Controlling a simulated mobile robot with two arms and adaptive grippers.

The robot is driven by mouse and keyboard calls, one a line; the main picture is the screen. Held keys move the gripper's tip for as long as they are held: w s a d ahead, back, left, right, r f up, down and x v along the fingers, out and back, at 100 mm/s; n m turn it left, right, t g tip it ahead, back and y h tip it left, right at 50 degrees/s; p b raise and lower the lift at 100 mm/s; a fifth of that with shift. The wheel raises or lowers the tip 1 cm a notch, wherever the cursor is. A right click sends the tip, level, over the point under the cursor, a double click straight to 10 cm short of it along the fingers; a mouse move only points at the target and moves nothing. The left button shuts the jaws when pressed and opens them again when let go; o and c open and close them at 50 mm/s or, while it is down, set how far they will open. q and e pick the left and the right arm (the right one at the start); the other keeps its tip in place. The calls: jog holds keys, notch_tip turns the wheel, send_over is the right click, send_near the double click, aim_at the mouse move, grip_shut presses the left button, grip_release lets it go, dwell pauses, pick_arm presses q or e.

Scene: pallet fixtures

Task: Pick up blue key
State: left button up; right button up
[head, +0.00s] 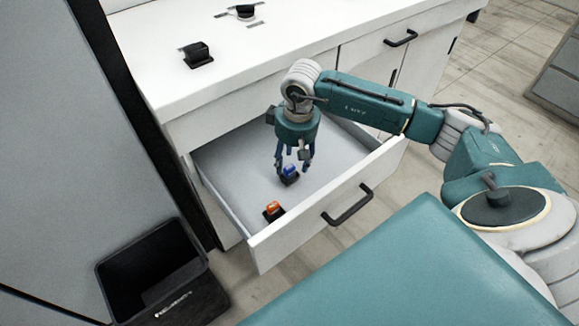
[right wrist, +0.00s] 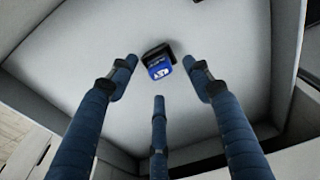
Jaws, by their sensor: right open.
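The blue key (head: 290,170) sits in the open white drawer (head: 235,165), with a black part under it. My right gripper (head: 291,164) reaches down into the drawer, right over the blue key. In the right wrist view the blue key (right wrist: 159,66) lies just past the fingertips, between the two upper fingers. The fingers of my right gripper (right wrist: 161,88) are spread apart and hold nothing. An orange key (head: 273,208) with a black part lies near the drawer's front left corner. My left gripper is not in view.
The drawer's front panel with its black handle (head: 347,206) stands between the keys and my body. Black fixtures (head: 197,54) sit on the white counter (head: 290,35) above. A black bin (head: 150,270) stands on the floor at left.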

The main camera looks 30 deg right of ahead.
aim_at(290, 167)
jog(key=f+b, duration=0.1)
jog(key=f, duration=0.1)
jog(key=w+f+b, duration=0.1)
jog(key=f, duration=0.1)
jog(key=shift+w+f, duration=0.15)
jog(key=shift+f, duration=0.25)
jog(key=shift+r, duration=0.1)
jog(key=shift+c, duration=0.5)
grip_shut()
